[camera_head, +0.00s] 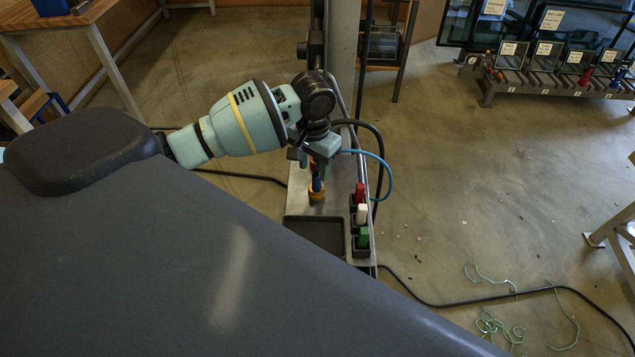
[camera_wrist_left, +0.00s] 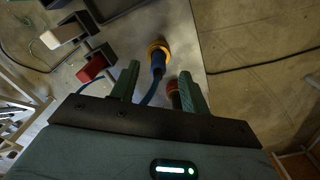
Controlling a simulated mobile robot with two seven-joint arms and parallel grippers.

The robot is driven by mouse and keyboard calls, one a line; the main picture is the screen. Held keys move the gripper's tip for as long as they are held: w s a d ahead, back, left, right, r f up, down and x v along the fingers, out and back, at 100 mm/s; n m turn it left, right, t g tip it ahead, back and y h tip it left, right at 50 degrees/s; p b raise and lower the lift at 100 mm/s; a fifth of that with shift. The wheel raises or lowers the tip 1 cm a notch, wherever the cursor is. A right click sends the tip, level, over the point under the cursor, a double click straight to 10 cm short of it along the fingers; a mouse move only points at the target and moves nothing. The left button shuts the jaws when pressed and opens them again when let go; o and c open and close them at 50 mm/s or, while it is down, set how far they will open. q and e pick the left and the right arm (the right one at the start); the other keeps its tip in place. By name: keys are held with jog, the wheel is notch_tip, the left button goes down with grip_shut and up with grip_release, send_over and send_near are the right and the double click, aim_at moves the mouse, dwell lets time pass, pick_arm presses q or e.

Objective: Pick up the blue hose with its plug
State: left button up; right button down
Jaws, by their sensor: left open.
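The blue plug (camera_head: 316,183) stands at a yellow-orange ring (camera_head: 316,195) on a narrow grey metal bench top. The blue hose (camera_head: 388,178) arcs out to the right of my left gripper and curves down. My left gripper (camera_head: 313,163) is open just above the plug, partly covering it. In the left wrist view, the blue plug (camera_wrist_left: 158,62) and its yellow ring show just beyond and between the two green fingers (camera_wrist_left: 160,80). The blue hose (camera_wrist_left: 151,94) runs back between the fingers. The plug is not gripped. My right gripper is out of view.
Red (camera_head: 360,192), white (camera_head: 361,212) and green (camera_head: 363,237) pieces stand in black holders along the bench's right edge. A dark shallow tray (camera_head: 314,234) lies at the near end. A grey post (camera_head: 343,45) rises behind the arm. A black cable (camera_head: 450,304) crosses the floor.

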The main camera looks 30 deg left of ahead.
aim_at(316, 175)
pick_arm(q)
jog(key=shift+w+f, duration=0.15)
jog(key=shift+f, duration=0.6)
jog(key=f, duration=0.5)
jog(key=shift+w, duration=0.25)
jog(key=shift+r, duration=0.1)
grip_shut()
notch_tip(316, 175, up, 10)
